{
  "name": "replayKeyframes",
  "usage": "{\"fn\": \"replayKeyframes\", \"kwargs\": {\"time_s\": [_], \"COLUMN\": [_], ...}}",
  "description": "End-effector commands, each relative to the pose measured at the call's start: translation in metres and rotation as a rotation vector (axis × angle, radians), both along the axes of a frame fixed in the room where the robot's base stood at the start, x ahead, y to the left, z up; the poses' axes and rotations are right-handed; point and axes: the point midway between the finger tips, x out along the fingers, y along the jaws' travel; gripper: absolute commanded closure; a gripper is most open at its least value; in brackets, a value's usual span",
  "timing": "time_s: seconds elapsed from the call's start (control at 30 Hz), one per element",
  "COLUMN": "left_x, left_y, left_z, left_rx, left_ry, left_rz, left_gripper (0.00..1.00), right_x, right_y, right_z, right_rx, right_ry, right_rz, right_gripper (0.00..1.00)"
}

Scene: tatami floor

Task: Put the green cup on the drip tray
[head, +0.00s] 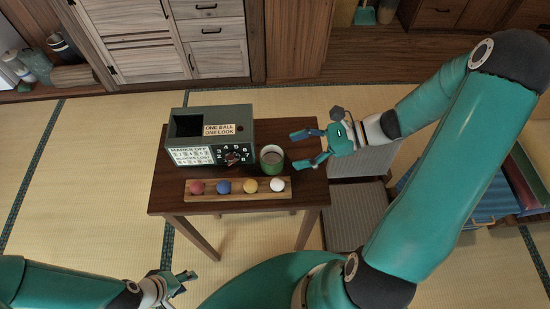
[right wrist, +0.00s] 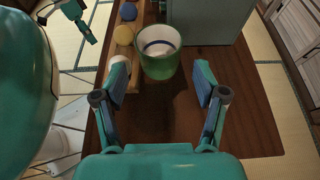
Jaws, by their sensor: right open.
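The green cup (head: 272,160) stands upright on the dark wooden table, beside the right side of a grey-green box. In the right wrist view the cup (right wrist: 159,66) is pale inside with a dark ring, just beyond and between my open fingers. My right gripper (head: 303,150) is open and empty, to the right of the cup in the head view; the right wrist view also shows its spread fingers (right wrist: 160,82). My left gripper (head: 186,280) is low in front of the table, away from the cup; its jaw state is unclear. I cannot make out a drip tray.
The box (head: 180,150) with labels and a dial stands on the table (head: 165,199). A wooden rack (head: 236,195) holding several coloured balls lies before it. Grey cushioned seats (head: 355,205) are right of the table. The table's right front is bare.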

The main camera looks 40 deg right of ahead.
Motion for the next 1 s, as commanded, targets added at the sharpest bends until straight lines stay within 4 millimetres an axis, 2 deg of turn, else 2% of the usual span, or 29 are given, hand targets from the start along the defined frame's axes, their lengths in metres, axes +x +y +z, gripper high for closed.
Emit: {"fn": "replayKeyframes", "kwargs": {"time_s": [0.1, 0.33, 0.63, 0.93, 0.97, 1.0], "left_x": [0.0, 0.0, 0.0, 0.0, 0.0, 0.0], "left_y": [0.0, 0.0, 0.0, 0.0, 0.0, 0.0], "left_z": [0.0, 0.001, 0.005, 0.005, 0.005, 0.005], "left_rx": [0.0, 0.0, 0.0, 0.0, 0.0, 0.0], "left_ry": [0.0, 0.0, 0.0, 0.0, 0.0, 0.0], "left_rz": [0.0, 0.0, 0.0, 0.0, 0.0, 0.0], "left_gripper": [0.6, 0.6, 0.6, 0.6, 0.6, 0.6], "right_x": [0.009, 0.015, 0.032, 0.036, 0.036, 0.036], "right_y": [0.014, 0.025, 0.056, 0.061, 0.061, 0.061], "right_z": [-0.006, -0.012, -0.029, -0.032, -0.032, -0.032], "right_rx": [0.003, 0.001, 0.001, -0.001, -0.001, 0.0], "right_ry": [0.0, 0.001, 0.0, -0.001, -0.001, -0.001], "right_rz": [0.004, 0.005, 0.007, 0.004, 0.004, 0.004], "right_gripper": [0.29, 0.29, 0.29, 0.29, 0.3, 0.37]}}
